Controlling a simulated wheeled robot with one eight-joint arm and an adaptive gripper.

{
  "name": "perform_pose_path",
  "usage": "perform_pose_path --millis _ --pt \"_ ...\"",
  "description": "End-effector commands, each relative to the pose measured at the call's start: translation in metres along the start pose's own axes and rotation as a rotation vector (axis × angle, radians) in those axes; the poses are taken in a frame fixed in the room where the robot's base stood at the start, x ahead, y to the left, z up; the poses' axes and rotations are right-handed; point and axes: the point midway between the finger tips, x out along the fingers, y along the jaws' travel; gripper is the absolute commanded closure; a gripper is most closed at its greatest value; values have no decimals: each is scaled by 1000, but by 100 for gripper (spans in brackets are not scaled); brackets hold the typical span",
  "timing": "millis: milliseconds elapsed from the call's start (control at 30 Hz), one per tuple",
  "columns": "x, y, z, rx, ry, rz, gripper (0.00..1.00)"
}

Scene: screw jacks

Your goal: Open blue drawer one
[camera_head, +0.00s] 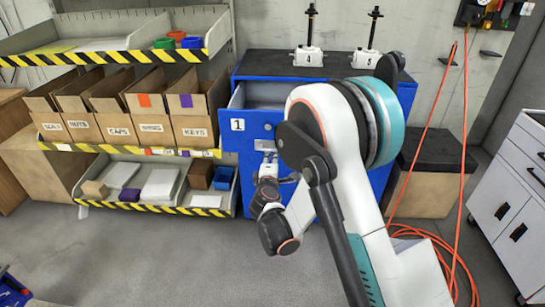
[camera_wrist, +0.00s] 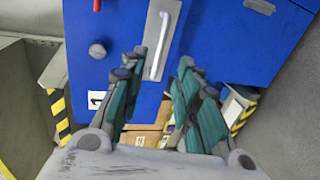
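The blue cabinet (camera_head: 320,64) stands at the back centre. Its top-left drawer, labelled 1 (camera_head: 249,124), is pulled out, and part of its inside shows. The wrist view shows the blue drawer front (camera_wrist: 113,22) with a round grey knob and the 1 label. A long metal handle (camera_wrist: 159,35) is fixed on it. My gripper (camera_wrist: 163,62) is open, its two teal fingers apart at the handle's near end. The left fingertip overlaps the handle in the picture; I cannot tell whether they touch. In the head view my gripper (camera_head: 266,161) is in front of the drawer, and my arm hides the cabinet's right side.
Two screw jacks, labelled 4 (camera_head: 308,57) and 6 (camera_head: 366,58), stand on the cabinet. A shelf with cardboard boxes (camera_head: 143,127) is at left. A white cabinet (camera_head: 515,205) and orange hose (camera_head: 440,262) are at right. The floor at front left is mostly clear.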

Motion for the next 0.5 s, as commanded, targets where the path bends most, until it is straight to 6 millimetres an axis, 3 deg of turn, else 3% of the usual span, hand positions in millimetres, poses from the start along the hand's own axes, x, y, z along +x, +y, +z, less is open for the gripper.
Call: perform_pose_path --millis 200,500 --pt "-32 0 0 -1 0 0 70" --pt "-40 0 0 0 0 0 70"
